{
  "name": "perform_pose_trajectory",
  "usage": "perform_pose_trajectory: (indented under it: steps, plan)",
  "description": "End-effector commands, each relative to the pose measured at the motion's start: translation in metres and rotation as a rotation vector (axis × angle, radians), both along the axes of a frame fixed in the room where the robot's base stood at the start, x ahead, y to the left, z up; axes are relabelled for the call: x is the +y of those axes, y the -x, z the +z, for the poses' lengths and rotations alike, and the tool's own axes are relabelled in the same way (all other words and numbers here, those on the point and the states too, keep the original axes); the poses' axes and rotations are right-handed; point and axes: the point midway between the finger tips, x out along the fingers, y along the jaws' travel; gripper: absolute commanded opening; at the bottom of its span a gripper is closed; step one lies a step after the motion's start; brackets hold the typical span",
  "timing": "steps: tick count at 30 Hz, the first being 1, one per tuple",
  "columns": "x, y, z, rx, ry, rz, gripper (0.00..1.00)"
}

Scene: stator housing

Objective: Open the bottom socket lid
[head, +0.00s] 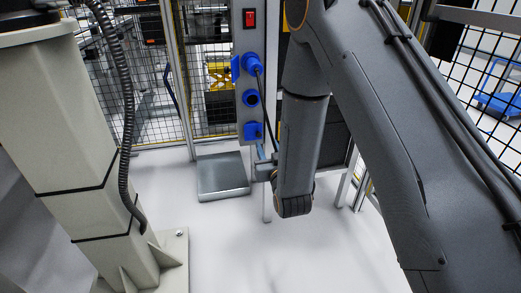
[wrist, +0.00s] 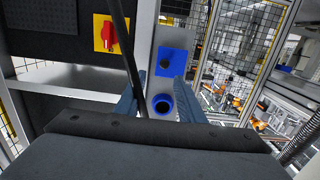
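The socket panel (head: 250,45) is a grey post with several blue sockets in a column in the head view. The bottom socket (head: 252,131) looks like a squarish blue block, its lid apparently closed. The middle socket (head: 251,98) is round with a dark opening. The top socket (head: 252,63) has a cable at it. My gripper (head: 264,168) is just below the bottom socket, partly hidden by my arm. In the wrist view my gripper's fingers (wrist: 158,98) are apart and empty, on either side of a round blue socket (wrist: 162,105). A square blue socket (wrist: 173,62) sits above it there.
A red switch (head: 249,18) is at the panel's top. A dark cable (wrist: 128,55) crosses left of the sockets in the wrist view. A metal platform (head: 222,174) stands on the floor left of the panel. Mesh fencing (head: 145,75) is behind. White floor in front is clear.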

Motion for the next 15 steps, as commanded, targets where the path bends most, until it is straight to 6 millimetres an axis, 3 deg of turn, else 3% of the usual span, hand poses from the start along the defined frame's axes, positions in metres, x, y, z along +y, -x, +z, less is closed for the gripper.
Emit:
perform_pose_trajectory:
  steps: [2, 8, 15]
  plan:
    - [0.005, -0.001, -0.012, -0.03, -0.007, 0.006, 0.35]
    - [0.01, -0.007, -0.014, -0.063, -0.016, 0.011, 0.35]
    - [0.02, -0.041, -0.013, -0.064, -0.015, 0.011, 0.35]
